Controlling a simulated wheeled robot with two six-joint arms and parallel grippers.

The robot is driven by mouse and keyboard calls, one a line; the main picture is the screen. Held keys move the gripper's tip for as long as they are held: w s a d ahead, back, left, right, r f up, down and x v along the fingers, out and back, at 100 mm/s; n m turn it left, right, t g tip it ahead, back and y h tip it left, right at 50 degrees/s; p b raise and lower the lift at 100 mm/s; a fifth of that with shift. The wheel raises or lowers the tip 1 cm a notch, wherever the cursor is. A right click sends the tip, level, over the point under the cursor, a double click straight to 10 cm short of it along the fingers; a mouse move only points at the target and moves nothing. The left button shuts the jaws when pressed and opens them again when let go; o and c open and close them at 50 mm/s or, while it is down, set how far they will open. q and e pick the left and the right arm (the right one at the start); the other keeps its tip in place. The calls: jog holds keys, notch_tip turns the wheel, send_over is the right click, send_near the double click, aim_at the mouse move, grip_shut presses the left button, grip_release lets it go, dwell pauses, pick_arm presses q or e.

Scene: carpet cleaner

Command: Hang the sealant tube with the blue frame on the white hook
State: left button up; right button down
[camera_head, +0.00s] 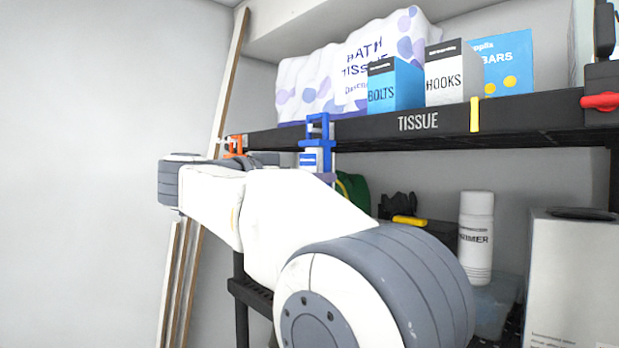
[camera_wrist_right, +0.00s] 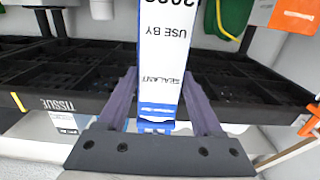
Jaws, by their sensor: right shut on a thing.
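The sealant tube (camera_head: 312,160) is white with a blue frame (camera_head: 318,130) at its top, in front of the shelf's front edge in the head view. My right gripper (camera_wrist_right: 159,76) is shut on the tube, with a purple finger on each side of it in the wrist view. The tube (camera_wrist_right: 163,50) shows its "SEALANT" print there, and its blue end lies toward the palm. In the head view my arm hides most of the gripper and the tube's lower part. I cannot make out the white hook. My left gripper is not in view.
A primer bottle (camera_head: 476,238) stands below. Boards lean at left.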

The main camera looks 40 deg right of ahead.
jog(key=shift+f, duration=0.1)
jog(key=shift+d+f+b, duration=0.15)
jog(key=shift+f+b, duration=0.3)
jog(key=shift+f, duration=0.35)
dwell(0.6)
jog(key=shift+c, duration=2.2)
grip_release()
jog(key=shift+o, duration=0.8)
jog(key=shift+o, duration=0.3)
jog(key=shift+o, duration=1.1)
